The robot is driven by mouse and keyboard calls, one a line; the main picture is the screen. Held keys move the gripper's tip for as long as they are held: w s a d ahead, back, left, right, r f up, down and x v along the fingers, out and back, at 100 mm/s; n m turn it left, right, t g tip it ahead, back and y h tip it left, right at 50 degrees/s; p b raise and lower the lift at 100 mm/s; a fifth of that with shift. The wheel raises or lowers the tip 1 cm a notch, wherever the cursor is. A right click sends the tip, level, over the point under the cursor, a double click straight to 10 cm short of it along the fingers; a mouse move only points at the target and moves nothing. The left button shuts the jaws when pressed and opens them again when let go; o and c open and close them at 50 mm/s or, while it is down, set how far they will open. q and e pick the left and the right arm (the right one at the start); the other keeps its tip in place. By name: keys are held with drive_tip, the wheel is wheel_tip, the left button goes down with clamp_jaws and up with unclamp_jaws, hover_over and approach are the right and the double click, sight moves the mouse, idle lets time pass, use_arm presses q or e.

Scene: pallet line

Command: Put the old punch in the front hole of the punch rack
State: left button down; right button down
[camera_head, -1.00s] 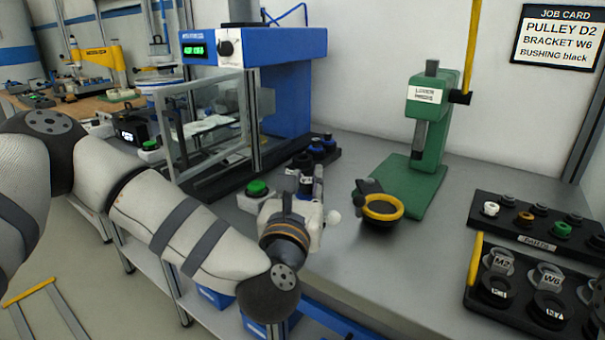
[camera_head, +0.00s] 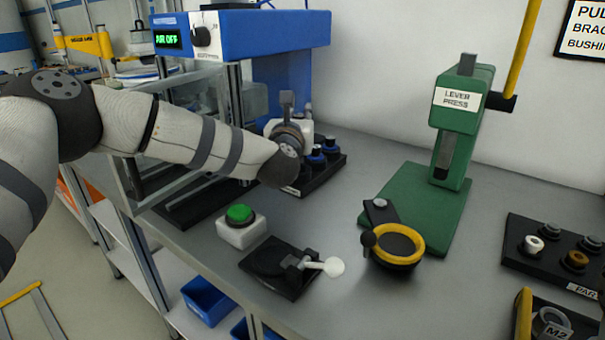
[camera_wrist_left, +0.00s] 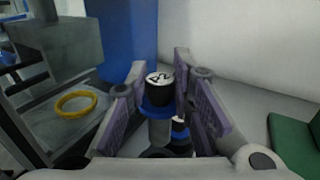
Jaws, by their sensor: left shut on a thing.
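The old punch (camera_wrist_left: 158,92), with a black cap marked "P2", a blue collar and a grey shank, stands between my left fingers in the left wrist view. My left gripper (camera_wrist_left: 160,85) is shut on it. In the head view my left gripper (camera_head: 290,118) is at the punch rack (camera_head: 322,178), a black block behind the green button, and my wrist hides the punch and part of the rack. Blue-collared punches stand in the rack; one (camera_wrist_left: 180,134) shows just beyond the held punch. A dark ring shows below the shank; whether the tip is inside it, I cannot tell.
The blue press (camera_head: 240,35) reads "AIR OFF" and stands behind my arm. A green button box (camera_head: 240,228), a black clamp fixture (camera_head: 280,268), a yellow-ringed round holder (camera_head: 398,245) and the green lever press (camera_head: 455,140) share the bench. The bench between rack and lever press is clear.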

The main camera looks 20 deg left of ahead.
use_arm(q)
drive_tip(key=f, duration=0.9)
drive_tip(key=shift+s+f, duration=0.35)
drive_tip(key=c, duration=1.4)
unclamp_jaws()
use_arm(e)
drive_tip(key=shift+s+f, duration=0.25)
drive_tip(key=shift+s, duration=0.3)
use_arm(q)
drive_tip(key=shift+s+d+r, duration=0.1)
drive_tip(key=shift+s, duration=0.15)
drive_tip(key=s, duration=0.3)
drive_tip(key=s+d, duration=0.1)
drive_tip(key=s, duration=0.3)
drive_tip(key=s+p, duration=0.1)
drive_tip(key=s, duration=0.2)
drive_tip(key=shift+s+d, duration=0.2)
drive_tip(key=shift+d, duration=0.05)
drive_tip(key=shift+s+d, duration=0.1)
drive_tip(key=shift+s, duration=0.4)
use_arm(e)
drive_tip(key=shift+w+r+t, duration=0.3)
drive_tip(key=shift+w+r, duration=0.55)
drive_tip(key=shift+w, duration=0.05)
